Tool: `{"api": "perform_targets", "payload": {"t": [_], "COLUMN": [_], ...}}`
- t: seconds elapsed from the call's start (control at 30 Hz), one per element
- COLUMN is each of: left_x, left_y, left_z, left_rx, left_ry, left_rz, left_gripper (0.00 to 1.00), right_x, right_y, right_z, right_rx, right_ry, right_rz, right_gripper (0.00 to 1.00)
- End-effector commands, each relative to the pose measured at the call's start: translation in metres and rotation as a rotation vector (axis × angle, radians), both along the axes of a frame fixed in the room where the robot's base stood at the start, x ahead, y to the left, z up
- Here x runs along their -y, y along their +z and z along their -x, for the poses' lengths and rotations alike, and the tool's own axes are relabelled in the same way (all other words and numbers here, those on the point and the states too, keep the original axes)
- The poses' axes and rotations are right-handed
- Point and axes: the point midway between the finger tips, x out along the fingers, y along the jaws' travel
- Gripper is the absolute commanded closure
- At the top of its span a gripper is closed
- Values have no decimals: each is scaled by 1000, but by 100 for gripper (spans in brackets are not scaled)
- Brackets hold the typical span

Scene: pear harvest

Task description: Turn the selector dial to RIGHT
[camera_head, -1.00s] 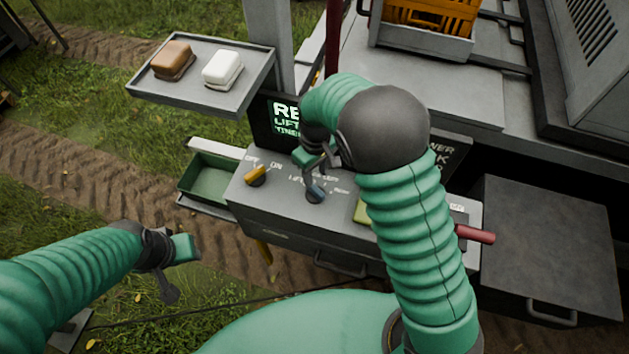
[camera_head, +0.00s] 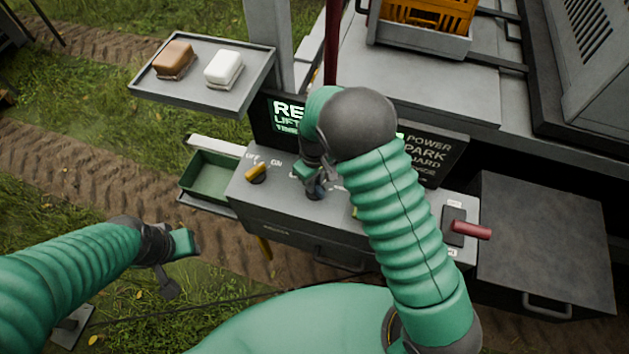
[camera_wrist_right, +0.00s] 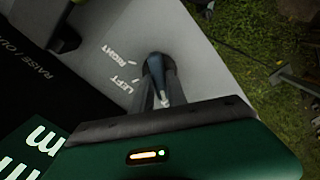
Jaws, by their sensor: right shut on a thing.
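The selector dial is a blue-grey knob (camera_head: 316,188) on the grey control panel (camera_head: 285,205). In the right wrist view the dial (camera_wrist_right: 156,70) stands beside the printed words LEFT and RIGHT, with a pale mark on its near end. My right gripper (camera_head: 312,180) is shut on the dial; its dark fingers (camera_wrist_right: 152,97) reach it in the wrist view. The arm partly covers the gripper from the head. I cannot tell the dial's exact setting. My left gripper (camera_head: 176,266) hangs over the grass at the left, away from the panel; its jaw state is unclear.
A yellow knob (camera_head: 257,175) by OFF and ON sits left of the dial. A red lever (camera_head: 471,230) is at the panel's right. A lit screen (camera_head: 284,117) and dark sign (camera_head: 432,155) stand behind. A tray (camera_head: 185,93) and green bin (camera_head: 212,178) lie left.

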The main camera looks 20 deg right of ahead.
Motion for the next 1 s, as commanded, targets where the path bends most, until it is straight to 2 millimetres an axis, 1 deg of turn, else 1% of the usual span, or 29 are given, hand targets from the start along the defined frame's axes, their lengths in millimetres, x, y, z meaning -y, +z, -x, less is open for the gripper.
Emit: {"api": "perform_targets", "payload": {"t": [0.27,0.47,0.67,1.0], "left_x": [0,0,0,0], "left_y": [0,-1,-2,-2], "left_z": [0,0,0,0], "left_rx": [0,0,0,0], "left_ry": [0,0,0,0], "left_rz": [0,0,0,0], "left_gripper": [64,64,64,64], "right_x": [0,1,1,2], "right_y": [0,0,0,1], "right_z": [-1,-1,-1,-1], "right_rx": [1,1,2,2], "right_ry": [-8,-61,-184,-494], "right_rz": [0,1,2,1], "right_gripper": [100,100,100,100]}}
